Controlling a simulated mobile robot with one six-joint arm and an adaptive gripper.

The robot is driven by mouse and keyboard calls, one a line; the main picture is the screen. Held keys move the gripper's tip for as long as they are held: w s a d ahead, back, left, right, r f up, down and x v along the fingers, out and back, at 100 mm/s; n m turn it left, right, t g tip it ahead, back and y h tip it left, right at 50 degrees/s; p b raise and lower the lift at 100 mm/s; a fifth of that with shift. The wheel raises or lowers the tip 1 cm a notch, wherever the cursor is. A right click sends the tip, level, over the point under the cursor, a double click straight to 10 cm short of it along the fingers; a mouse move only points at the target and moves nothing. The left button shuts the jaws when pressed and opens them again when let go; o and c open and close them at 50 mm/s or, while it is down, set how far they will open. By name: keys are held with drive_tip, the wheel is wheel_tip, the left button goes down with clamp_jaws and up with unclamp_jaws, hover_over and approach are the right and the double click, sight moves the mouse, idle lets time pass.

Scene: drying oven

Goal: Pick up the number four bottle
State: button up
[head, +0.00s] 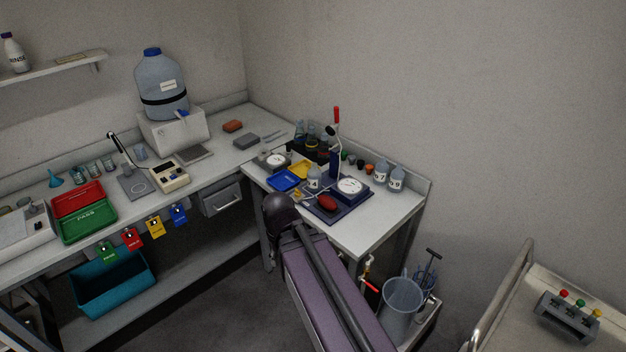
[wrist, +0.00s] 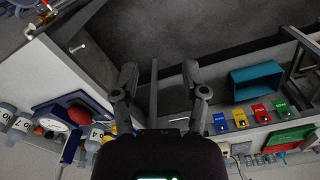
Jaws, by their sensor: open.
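Several pale grey bottles with labels stand on the right-hand bench. Two are side by side near its back right corner, a left one (head: 380,176) and a right one (head: 397,179). They also seem to show at the left edge of the wrist view (wrist: 19,128). Another bottle (head: 314,179) stands by the dial scales and shows in the wrist view (wrist: 95,136). The labels are too small or turned to read surely, so I cannot tell which is number four. My gripper (wrist: 160,78) is open and empty, apart from all bottles. In the head view my arm hides it.
A blue-based dial scale (head: 351,187) with a red item and a stand with a red-topped lever (head: 336,118) crowd the right bench. Its front part is clear. A grey bin (head: 401,298) stands beneath. Coloured tags (head: 155,227) hang on the left bench edge.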

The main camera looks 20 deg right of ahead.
drive_tip(key=shift+o, duration=1.1)
drive_tip(key=w+d+m+t+h+b, duration=0.2)
drive_tip(key=w+d+m+h+b, duration=0.1)
drive_tip(key=w, duration=0.8)
drive_tip(key=w+d+m+t+h+b, duration=0.3)
drive_tip(key=w+d, duration=0.5)
drive_tip(key=w, duration=0.4)
drive_tip(key=w+d+m+t+h+b, duration=0.2)
drive_tip(key=w+d+m+h+b, duration=0.3)
drive_tip(key=w, duration=0.6)
drive_tip(key=shift+w+d+f+t+b, duration=0.15)
drive_tip(key=shift+w+d+t+b, duration=0.2)
drive_tip(key=shift+d+t+b, duration=0.05)
drive_tip(key=b, duration=0.3)
hover_over(314, 177)
drive_tip(key=a, duration=0.3)
drive_tip(key=shift+w+a+f, duration=0.1)
drive_tip(key=shift+w+f, duration=0.1)
drive_tip(key=shift+f, duration=1.5)
